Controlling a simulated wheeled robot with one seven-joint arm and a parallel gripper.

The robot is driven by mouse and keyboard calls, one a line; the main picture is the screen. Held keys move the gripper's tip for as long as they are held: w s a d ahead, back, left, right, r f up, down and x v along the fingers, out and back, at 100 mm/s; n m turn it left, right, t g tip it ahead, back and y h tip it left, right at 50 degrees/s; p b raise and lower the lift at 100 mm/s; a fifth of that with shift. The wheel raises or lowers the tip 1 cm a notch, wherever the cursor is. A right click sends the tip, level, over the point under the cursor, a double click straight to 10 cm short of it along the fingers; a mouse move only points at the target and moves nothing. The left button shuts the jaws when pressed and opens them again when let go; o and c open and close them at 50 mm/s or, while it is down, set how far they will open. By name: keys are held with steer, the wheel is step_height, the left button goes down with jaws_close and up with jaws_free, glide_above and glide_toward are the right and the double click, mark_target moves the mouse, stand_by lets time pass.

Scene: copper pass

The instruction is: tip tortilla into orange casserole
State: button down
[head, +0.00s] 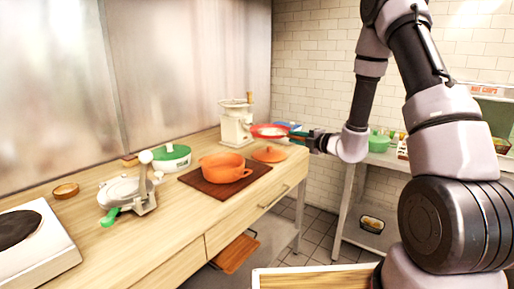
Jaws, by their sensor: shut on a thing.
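The orange casserole (224,168) stands open and upright on a dark brown board (203,186) on the wooden counter. Its inside is too small to make out. My gripper (306,136) is to the right of the casserole and higher in the picture. It is shut on a shallow red dish (257,130), gripping its right side. The dish looks roughly level, above the orange lid (269,154). A pale patch shows inside the dish; I cannot tell whether it is the tortilla.
A cream appliance (236,124) stands behind the dish, with a blue thing (288,126) nearby. A green-lidded white pot (172,158), a metal press (130,192) and a hotplate (32,236) line the counter to the left. Bare counter (168,222) lies in front.

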steer(key=s+a+f+n, duration=0.1)
steer(key=a+f+n, duration=0.1)
steer(key=a+n, duration=0.5)
steer(key=s+a+f+n+y, duration=0.1)
steer(key=a+n, duration=0.7)
steer(key=n, duration=0.9)
steer(key=shift+s+f+g, duration=0.3)
steer(key=shift+s+f, duration=0.15)
steer(key=shift+f, duration=0.8)
steer(key=shift+a+r, duration=0.1)
step_height(320, 180, up, 6)
steer(key=w+d, duration=0.1)
steer(key=shift+w, duration=0.3)
steer(key=shift+d, duration=0.1)
